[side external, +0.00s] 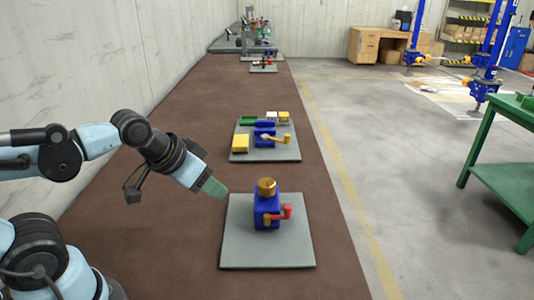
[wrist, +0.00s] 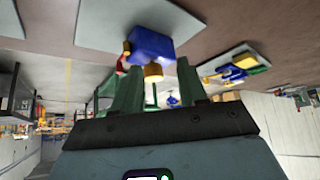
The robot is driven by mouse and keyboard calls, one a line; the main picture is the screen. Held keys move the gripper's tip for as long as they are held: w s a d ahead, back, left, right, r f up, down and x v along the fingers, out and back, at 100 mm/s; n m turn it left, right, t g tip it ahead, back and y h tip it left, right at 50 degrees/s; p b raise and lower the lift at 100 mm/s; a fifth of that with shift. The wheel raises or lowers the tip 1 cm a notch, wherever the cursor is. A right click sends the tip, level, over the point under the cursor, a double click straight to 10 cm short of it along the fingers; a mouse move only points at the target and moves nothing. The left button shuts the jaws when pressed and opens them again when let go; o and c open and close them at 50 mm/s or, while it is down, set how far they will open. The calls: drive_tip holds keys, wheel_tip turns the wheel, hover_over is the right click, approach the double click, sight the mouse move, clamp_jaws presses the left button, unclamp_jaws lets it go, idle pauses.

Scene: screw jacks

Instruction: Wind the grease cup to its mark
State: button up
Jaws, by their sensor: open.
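A brass cap (side external: 266,186), which looks like the grease cup, sits on top of a blue block (side external: 266,211) on a grey plate (side external: 240,247). A red crank handle (side external: 286,212) sticks out on the block's right side. My gripper (side external: 216,188) is left of the brass cap at about its height in the picture, apart from it. In the wrist view, tilted nearly upside down, my gripper (wrist: 160,84) has its two green fingers apart, with the brass cap (wrist: 153,72) showing beyond the gap. I cannot make out a mark on the cup.
A second grey plate (side external: 240,155) behind holds another blue device (side external: 264,128) with a yellow handle, a yellow block (side external: 240,144) and small trays. More devices stand at the bench's far end. The brown bench (side external: 190,262) is bare around the near plate. A green table (side external: 510,130) stands right.

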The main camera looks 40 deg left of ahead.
drive_tip(key=shift+o, duration=2.3)
drive_tip(key=shift+w+r+m, duration=0.25)
drive_tip(key=shift+m, duration=0.05)
drive_tip(key=w+r+m+g, duration=0.1)
drive_tip(key=w+m, duration=0.1)
drive_tip(key=w+r+m+g, duration=0.1)
drive_tip(key=w+r+m, duration=0.1)
drive_tip(key=m, duration=0.1)
drive_tip(key=w+d+r+m+g, duration=0.1)
drive_tip(key=w+r+m, duration=0.1)
drive_tip(key=shift+w+d+r+g, duration=0.1)
drive_tip(key=shift+w+r+g, duration=0.05)
drive_tip(key=shift+r+g, duration=0.15)
drive_tip(key=m+g, duration=0.4)
drive_tip(key=m, duration=0.5)
approach(266, 182)
wheel_tip(266, 182, down, 9)
drive_tip(key=shift+f, duration=0.1)
drive_tip(key=c, duration=1)
